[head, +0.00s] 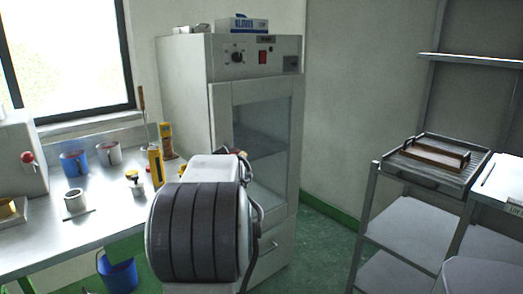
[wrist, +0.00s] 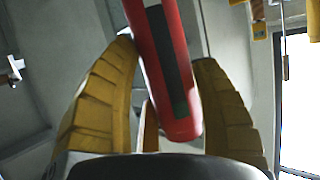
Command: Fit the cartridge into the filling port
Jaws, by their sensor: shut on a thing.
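A red cartridge (wrist: 170,65) with a dark stripe lies between the yellow ribbed fingers of my gripper (wrist: 162,60) in the wrist view. My gripper is shut on it. The cartridge runs slightly tilted, from the top edge down to a rounded end near the palm, and its far end is out of the picture. In the head view my own arm hides most of the gripper, and only a small reddish bit shows above it. I cannot identify the filling port in either view.
A grey cabinet (head: 181,85) with a glass door stands behind my arm. The bench (head: 100,232) at left holds a blue cup (head: 74,162), a grey cup (head: 108,153), a yellow tool (head: 156,168) and a grey machine (head: 15,150). A rack with a dark tray (head: 409,173) stands at right.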

